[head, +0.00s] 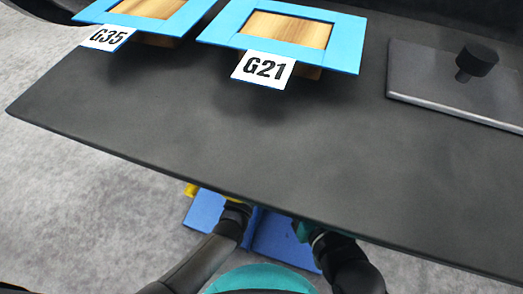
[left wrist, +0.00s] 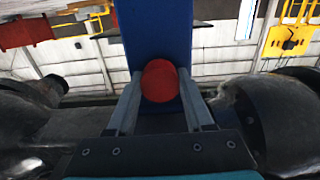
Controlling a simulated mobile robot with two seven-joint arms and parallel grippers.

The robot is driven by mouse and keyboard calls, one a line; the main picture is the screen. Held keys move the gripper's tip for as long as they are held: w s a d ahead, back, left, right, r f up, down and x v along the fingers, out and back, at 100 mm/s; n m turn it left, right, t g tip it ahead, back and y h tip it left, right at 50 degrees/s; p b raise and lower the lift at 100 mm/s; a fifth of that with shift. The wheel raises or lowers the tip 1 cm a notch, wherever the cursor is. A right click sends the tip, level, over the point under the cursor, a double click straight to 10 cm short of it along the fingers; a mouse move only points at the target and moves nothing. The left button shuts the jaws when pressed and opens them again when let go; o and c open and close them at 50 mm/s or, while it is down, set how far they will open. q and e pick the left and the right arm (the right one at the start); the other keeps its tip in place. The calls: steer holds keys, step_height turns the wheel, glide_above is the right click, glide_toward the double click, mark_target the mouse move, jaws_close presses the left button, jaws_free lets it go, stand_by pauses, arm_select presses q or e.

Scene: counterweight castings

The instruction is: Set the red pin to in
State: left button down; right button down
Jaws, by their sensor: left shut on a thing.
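The red pin (left wrist: 159,71) shows its round end in the middle of the left wrist view, against a blue upright bar (left wrist: 158,28). My left gripper (left wrist: 160,88) is shut on the red pin, with one grey finger on each side of it. How far the pin sits in the bar cannot be told from this end-on view. In the head view the pin is hidden, and both my arms reach down under the table's front edge. The fingers of both grippers are out of sight there.
A dark table (head: 230,140) fills the head view. It bears two blue-framed wooden pieces with labels G35 (head: 106,37) and G21 (head: 263,69), and a grey plate (head: 430,75) with a black knob (head: 477,60). Blue parts (head: 205,207) show below its front edge.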

arm_select(q)
steer(key=shift+w, duration=0.25)
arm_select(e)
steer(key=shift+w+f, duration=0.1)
arm_select(q)
steer(key=shift+c, duration=1.4)
jaws_free()
steer(key=shift+d, duration=0.1)
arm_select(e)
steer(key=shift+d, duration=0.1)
arm_select(q)
steer(key=shift+s, duration=0.2)
steer(key=p+v, duration=0.4)
steer(key=v, duration=1.1)
steer(key=shift+p, duration=0.3)
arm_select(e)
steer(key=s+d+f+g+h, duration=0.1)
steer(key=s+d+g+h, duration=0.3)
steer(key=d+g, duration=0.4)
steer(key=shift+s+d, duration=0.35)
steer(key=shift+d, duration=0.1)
